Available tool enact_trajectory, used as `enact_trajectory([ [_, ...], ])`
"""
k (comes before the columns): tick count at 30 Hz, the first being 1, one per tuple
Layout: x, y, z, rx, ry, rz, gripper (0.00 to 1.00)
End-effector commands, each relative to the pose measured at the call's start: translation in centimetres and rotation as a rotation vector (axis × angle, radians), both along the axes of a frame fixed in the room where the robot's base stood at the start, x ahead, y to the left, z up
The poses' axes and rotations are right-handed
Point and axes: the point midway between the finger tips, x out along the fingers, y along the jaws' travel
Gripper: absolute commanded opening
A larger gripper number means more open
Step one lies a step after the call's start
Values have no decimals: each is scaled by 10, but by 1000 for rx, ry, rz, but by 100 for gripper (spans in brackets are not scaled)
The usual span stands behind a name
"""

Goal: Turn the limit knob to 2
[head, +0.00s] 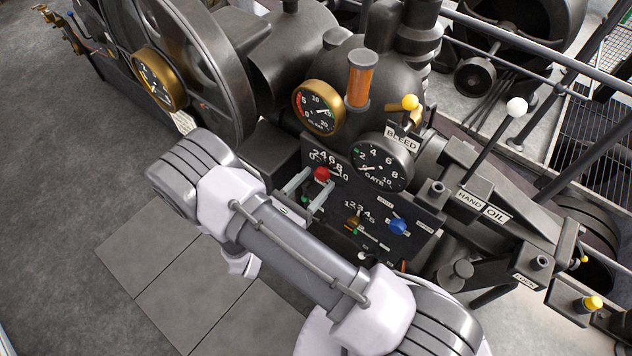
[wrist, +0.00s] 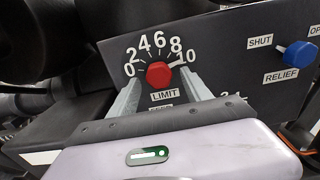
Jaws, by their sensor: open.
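The red limit knob (wrist: 159,74) sits on a dark panel above a white LIMIT label (wrist: 164,96). A white scale from 0 to 10 arcs over it, with 2 at the upper left. A pale mark lies at the knob's right toward 10, but I cannot tell the exact pointer reading. In the head view the knob (head: 322,174) shows just beyond my fingertips. My gripper (wrist: 160,84) is open, with one finger to the left of the knob and one to the right. Whether either finger touches it is unclear. The gripper also shows in the head view (head: 314,180).
A blue RELIEF knob (wrist: 300,54) is to the right on the panel. A GATE gauge (head: 382,163), a brass-rimmed gauge (head: 319,108) and a yellow-tipped BLEED lever (head: 410,102) are close above. A brass knob (head: 352,223) sits lower. Open floor lies at the left.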

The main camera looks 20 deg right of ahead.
Motion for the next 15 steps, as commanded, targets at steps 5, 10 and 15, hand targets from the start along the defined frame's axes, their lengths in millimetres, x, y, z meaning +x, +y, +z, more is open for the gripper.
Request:
enact_trajectory([
  [5, 5, -7, 0, 0, 0, 0, 57],
  [10, 5, -7, 0, 0, 0, 0, 57],
  [15, 5, -7, 0, 0, 0, 0, 30],
])
